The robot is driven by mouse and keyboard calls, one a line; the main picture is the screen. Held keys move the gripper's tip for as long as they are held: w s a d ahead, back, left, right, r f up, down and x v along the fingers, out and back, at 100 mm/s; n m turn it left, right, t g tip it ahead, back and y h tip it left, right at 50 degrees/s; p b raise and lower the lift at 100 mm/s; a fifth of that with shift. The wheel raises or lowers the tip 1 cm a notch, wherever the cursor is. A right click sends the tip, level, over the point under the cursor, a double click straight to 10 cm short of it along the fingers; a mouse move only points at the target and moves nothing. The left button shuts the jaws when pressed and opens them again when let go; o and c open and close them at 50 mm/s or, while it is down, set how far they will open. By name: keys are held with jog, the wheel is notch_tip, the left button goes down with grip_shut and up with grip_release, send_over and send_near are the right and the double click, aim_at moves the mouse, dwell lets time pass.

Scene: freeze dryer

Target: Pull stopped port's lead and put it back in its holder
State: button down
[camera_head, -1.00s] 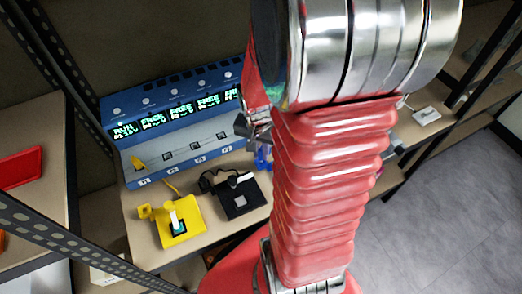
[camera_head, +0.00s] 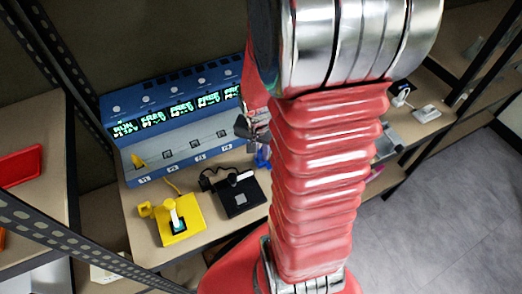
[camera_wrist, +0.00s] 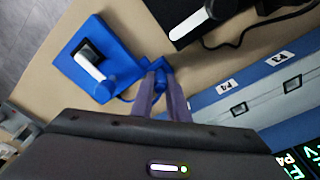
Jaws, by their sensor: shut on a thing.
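My gripper (camera_wrist: 168,93) is shut on a small blue plug (camera_wrist: 159,86) in the wrist view. The plug is at the forked side piece of the blue holder (camera_wrist: 71,64); I cannot tell if it is seated there. The blue-grey port unit (camera_head: 180,152) has a row of ports and green displays; the leftmost reads RUN. A yellow plug (camera_head: 138,160) is in its first port.
A yellow holder (camera_head: 190,228) and a black holder (camera_head: 238,208) stand before the unit, with the black one close to the blue one. A red tray (camera_head: 20,168) lies on the left shelf. White items (camera_head: 426,113) lie on the right shelf. Shelf posts flank the bench.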

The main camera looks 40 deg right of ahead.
jog(key=shift+f, duration=0.4)
jog(key=c, duration=1.6)
grip_release()
jog(key=shift+c, duration=0.2)
jog(key=shift+r, duration=0.1)
notch_tip(320, 180, up, 14)
jog(key=a, duration=0.1)
jog(key=shift+s+a+f, duration=0.25)
jog(key=shift+s, duration=0.15)
jog(key=shift+n, duration=0.3)
